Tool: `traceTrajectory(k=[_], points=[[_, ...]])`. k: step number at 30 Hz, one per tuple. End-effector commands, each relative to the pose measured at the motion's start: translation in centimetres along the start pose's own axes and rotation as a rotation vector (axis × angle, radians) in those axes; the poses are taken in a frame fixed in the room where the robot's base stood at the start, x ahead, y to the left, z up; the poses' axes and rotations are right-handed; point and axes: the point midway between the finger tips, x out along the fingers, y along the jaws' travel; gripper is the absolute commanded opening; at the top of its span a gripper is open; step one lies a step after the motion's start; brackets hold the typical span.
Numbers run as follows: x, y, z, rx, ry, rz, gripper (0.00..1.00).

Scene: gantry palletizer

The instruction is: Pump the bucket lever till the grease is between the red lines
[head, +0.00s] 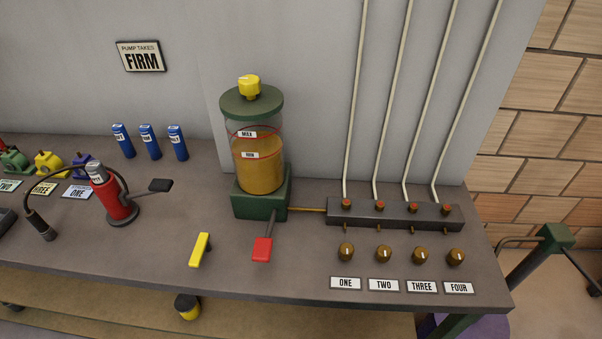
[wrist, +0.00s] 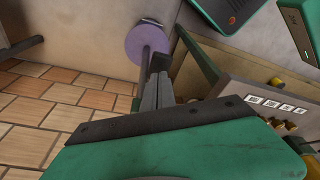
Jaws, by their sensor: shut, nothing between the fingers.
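A clear reservoir (head: 258,160) with a green lid and base stands at the back of the bench. Amber grease (head: 259,178) fills most of it. Red lines with small white labels ring its upper part; the grease top looks near the upper line, but the exact level is hard to tell. A lever with a red handle (head: 262,249) slopes forward from the base. A yellow handle (head: 200,249) is at the bench front, above a yellow-and-black bucket (head: 187,306) mostly hidden below. My gripper (wrist: 158,92) is shut and empty, away from both handles; the head view does not show it.
A red can (head: 119,201) with a black handle, a cable and several blue cartridges (head: 150,142) occupy the bench's left. A dark manifold (head: 390,212), upright pipes and several brass knobs (head: 384,253) stand on the right. Brick wall borders the bench's right end.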

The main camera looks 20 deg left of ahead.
Motion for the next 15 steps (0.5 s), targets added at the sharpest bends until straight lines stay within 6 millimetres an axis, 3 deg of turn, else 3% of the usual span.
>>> traceTrajectory(k=[15], points=[[-5.2, 0.0, -1.0, 0.000, 0.000, 0.000, 0.00]])
